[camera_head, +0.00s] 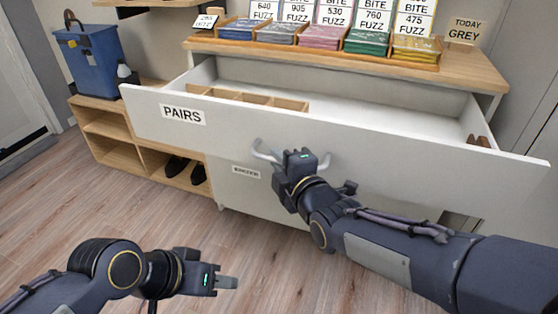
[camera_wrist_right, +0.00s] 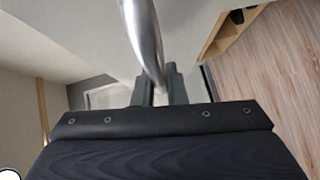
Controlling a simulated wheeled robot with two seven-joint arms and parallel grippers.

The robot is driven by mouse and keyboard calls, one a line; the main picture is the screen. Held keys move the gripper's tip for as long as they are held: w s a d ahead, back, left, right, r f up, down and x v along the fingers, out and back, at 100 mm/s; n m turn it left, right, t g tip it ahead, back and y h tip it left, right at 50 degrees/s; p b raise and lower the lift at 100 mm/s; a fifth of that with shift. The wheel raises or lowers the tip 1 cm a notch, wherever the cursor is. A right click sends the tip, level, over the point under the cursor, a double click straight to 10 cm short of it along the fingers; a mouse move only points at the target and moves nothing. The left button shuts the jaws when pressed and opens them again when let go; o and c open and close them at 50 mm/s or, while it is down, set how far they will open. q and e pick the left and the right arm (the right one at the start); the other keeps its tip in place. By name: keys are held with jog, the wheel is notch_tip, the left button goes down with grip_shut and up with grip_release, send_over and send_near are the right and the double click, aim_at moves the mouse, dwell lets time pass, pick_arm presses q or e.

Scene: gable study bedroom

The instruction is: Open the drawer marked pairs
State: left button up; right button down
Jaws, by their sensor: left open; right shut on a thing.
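The white drawer marked PAIRS (camera_head: 360,155) stands pulled out of the white dresser in the head view. Its inside shows, with a wooden divider (camera_head: 248,97) at the left and a small brown item at the right end. My right gripper (camera_head: 280,158) is at the middle of the drawer front, shut on its metal handle (camera_head: 262,150). In the right wrist view the handle bar (camera_wrist_right: 143,40) runs down between the two fingers (camera_wrist_right: 160,88). My left gripper (camera_head: 228,282) is open and empty, low over the floor at the left, apart from the dresser.
A lower drawer with a small label (camera_head: 246,172) lies below. The dresser top (camera_head: 340,58) carries trays of coloured packets with signs and a TODAY GREY sign (camera_head: 465,31). A blue box (camera_head: 90,60) stands on a wooden shoe shelf (camera_head: 110,125). The wood floor (camera_head: 60,215) at left is clear.

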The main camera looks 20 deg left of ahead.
jog(key=c, duration=1.5)
grip_release()
jog(key=p+v, duration=0.2)
jog(key=v, duration=0.5)
jog(key=shift+s+d, duration=0.3)
